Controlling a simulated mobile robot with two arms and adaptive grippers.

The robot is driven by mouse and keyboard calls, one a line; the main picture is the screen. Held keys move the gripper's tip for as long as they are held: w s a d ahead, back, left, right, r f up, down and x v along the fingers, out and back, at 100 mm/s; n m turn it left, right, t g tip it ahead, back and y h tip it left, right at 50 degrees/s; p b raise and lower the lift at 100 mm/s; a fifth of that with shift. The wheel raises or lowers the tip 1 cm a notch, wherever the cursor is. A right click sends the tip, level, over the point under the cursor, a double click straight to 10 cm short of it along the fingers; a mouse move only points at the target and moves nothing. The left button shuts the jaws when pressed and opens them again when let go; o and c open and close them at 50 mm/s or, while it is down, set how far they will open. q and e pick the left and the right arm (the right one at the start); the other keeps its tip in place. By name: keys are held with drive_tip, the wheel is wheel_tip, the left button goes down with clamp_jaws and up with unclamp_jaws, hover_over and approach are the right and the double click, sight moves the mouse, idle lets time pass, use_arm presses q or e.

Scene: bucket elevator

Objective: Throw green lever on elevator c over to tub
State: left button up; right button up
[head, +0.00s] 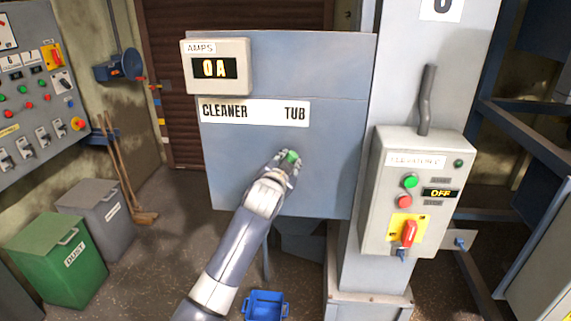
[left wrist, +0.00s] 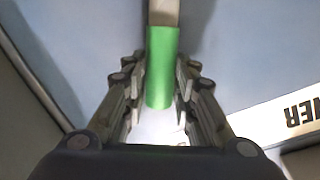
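The elevator panel (head: 235,165) is a blue-grey plate with a white label (head: 254,112) reading CLEANER on the left and TUB on the right. The green lever (head: 291,156) shows in the head view as a small green end below the word TUB. My left gripper (head: 288,164) is at it and hides most of it. In the left wrist view the green grip (left wrist: 162,68) lies between the two fingers (left wrist: 162,85), which look closed in around it. The lever's pale shaft (left wrist: 163,12) runs up out of that view. My right gripper is not in view.
A control box (head: 415,190) with buttons, an OFF display and a red switch is on the column at right, below a grey handle (head: 427,100). An amps meter (head: 216,67) reads 0 A. A blue bin (head: 265,307), green dust bin (head: 60,260) and grey bin (head: 97,217) stand on the floor.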

use_arm(q)
drive_tip(key=o, duration=0.3)
drive_tip(key=shift+d+f, duration=0.1)
drive_tip(key=shift+d, duration=0.15)
drive_tip(key=v, duration=1.2)
